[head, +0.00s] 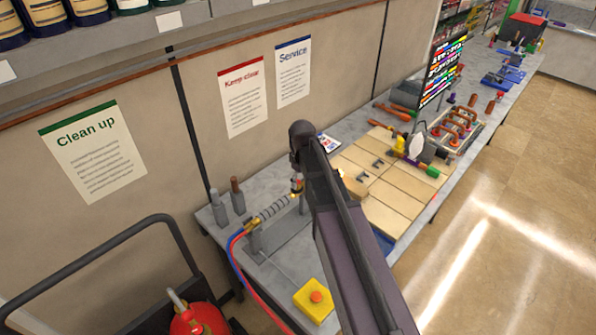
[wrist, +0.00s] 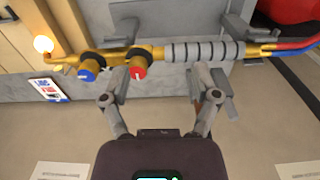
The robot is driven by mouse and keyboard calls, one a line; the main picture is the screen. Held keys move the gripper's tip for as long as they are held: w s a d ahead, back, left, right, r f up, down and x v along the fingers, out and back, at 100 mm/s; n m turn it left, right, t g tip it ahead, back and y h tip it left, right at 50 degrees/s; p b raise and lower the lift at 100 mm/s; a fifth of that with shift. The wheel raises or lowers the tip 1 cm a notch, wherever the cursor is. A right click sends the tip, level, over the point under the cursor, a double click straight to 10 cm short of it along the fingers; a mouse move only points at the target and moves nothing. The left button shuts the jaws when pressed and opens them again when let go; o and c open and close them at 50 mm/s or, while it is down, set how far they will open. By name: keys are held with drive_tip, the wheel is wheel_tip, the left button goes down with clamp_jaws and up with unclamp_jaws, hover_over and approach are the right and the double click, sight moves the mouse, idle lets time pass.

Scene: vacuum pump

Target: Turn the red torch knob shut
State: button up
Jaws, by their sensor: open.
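In the wrist view the brass torch (wrist: 112,54) lies across the upper part, with a grey ribbed grip (wrist: 205,51). The red knob (wrist: 137,68) sits on its near side, beside the blue knob (wrist: 88,68). My gripper (wrist: 158,82) is open and empty. Its left finger is close to the red knob and its right finger is by the ribbed grip; I cannot tell whether either touches. A bright glow (wrist: 43,43) shows at the torch tip. In the head view the torch's ribbed grip (head: 274,207) shows, while my arm hides much of the front end.
Red and blue hoses (wrist: 285,46) run from the torch's rear. A card (wrist: 49,90) lies on the bench. In the head view a yellow box with an orange button (head: 316,298) stands near the bench edge, and a tiled board (head: 390,190) lies right of my arm.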

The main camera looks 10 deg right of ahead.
drive_tip(key=w+r+n+p, duration=0.3)
drive_tip(key=w+r+p, duration=0.1)
drive_tip(key=w, duration=0.3)
drive_tip(key=shift+w+r, duration=0.25)
drive_tip(key=shift+r, duration=0.55)
drive_tip(key=shift+f, duration=0.15)
wheel_tip(320, 180, down, 14)
drive_tip(key=b, duration=1.3)
drive_tip(key=shift+r+b, duration=0.2)
drive_tip(key=shift+b, duration=0.2)
